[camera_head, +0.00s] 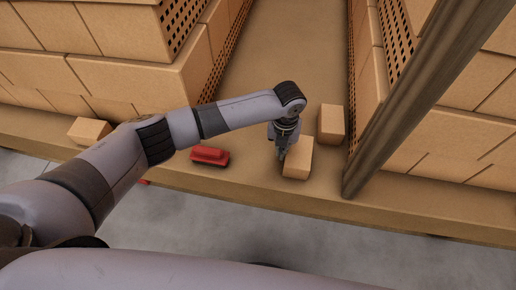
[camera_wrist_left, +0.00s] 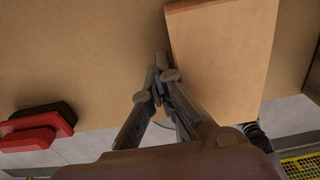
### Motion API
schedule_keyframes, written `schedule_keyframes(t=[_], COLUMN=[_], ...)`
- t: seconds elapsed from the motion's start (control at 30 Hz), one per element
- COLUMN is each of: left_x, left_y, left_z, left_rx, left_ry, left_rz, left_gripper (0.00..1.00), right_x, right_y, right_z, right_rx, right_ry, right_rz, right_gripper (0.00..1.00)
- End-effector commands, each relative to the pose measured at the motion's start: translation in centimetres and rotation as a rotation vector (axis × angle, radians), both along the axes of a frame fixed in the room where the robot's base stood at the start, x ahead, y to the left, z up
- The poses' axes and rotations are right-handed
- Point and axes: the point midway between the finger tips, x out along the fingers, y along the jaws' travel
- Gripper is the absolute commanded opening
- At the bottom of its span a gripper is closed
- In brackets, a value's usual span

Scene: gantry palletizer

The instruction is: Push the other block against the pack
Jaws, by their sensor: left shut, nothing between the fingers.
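My left gripper (camera_head: 280,154) points down just left of a small tan block (camera_head: 299,159) near the front edge of the wooden deck. In the left wrist view, its fingertips (camera_wrist_left: 158,74) are shut and empty, close beside the left side of that block (camera_wrist_left: 226,45). I cannot tell whether they touch it. A second tan block (camera_head: 331,123) stands farther back and slightly right, close to the right-hand stack. A third tan block (camera_head: 90,130) sits at the far left, partly behind my arm. Which stack is the pack is unclear. My right gripper is not in view.
A red object (camera_head: 209,156) lies on the deck left of the gripper; it also shows in the left wrist view (camera_wrist_left: 36,131). Stacked cartons (camera_head: 125,85) stand left and right. A brown post (camera_head: 410,105) rises at right. The deck between the stacks is clear toward the back.

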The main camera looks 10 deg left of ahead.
Motion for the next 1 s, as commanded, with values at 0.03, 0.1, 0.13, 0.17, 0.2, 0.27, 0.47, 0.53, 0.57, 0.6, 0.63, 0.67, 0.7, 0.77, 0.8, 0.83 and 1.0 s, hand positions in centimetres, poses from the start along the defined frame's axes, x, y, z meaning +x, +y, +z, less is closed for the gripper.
schedule_keyframes(t=[0.03,0.1,0.13,0.17,0.2,0.27,0.47,0.53,0.57,0.6,0.63,0.67,0.7,0.77,0.8,0.83,1.0], left_x=[0.0,-0.1,-0.1,-0.1,-0.1,-0.1,-0.1,-0.1,-0.1,-0.1,-0.1,-0.1,-0.1,-0.2,-0.2,-0.2,-0.2], left_y=[-0.4,-0.7,-0.8,-0.9,-1.1,-1.3,-1.9,-2.2,-2.3,-2.4,-2.5,-2.6,-2.8,-3.0,-3.1,-3.2,-3.8], left_z=[0.0,0.0,0.0,0.0,0.0,0.0,0.0,0.0,0.0,0.0,0.0,0.0,0.0,0.0,0.0,0.0,0.0], left_rx=[-0.004,-0.005,-0.005,-0.005,-0.005,-0.005,-0.004,-0.005,-0.005,-0.005,-0.005,-0.005,-0.004,-0.004,-0.004,-0.004,-0.004], left_ry=[-0.001,-0.001,-0.001,-0.001,-0.001,-0.001,0.000,0.000,0.000,0.000,0.000,0.000,0.000,0.000,0.000,0.000,0.000], left_rz=[-0.002,-0.003,-0.003,-0.003,-0.003,-0.002,-0.001,-0.002,-0.002,-0.002,-0.002,-0.002,-0.002,-0.002,-0.002,-0.002,-0.002], left_gripper=[0.00,0.00,0.00,0.00,0.00,0.00,0.00,0.00,0.00,0.00,0.00,0.00,0.00,0.00,0.00,0.00,0.00], right_x=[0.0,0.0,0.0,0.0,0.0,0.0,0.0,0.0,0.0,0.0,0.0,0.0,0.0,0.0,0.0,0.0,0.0], right_y=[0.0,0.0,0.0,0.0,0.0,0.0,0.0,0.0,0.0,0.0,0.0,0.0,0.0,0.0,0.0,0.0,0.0], right_z=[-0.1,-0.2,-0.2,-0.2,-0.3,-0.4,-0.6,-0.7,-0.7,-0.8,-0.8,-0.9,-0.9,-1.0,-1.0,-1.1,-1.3], right_rx=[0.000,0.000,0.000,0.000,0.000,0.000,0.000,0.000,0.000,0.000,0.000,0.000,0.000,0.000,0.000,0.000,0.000], right_ry=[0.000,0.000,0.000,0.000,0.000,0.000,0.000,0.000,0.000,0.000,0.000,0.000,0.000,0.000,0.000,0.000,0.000], right_rz=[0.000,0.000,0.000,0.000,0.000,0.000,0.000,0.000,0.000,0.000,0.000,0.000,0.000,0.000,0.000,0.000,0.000], right_gripper=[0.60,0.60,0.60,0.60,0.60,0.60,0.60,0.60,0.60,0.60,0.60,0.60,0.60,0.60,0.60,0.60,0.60])
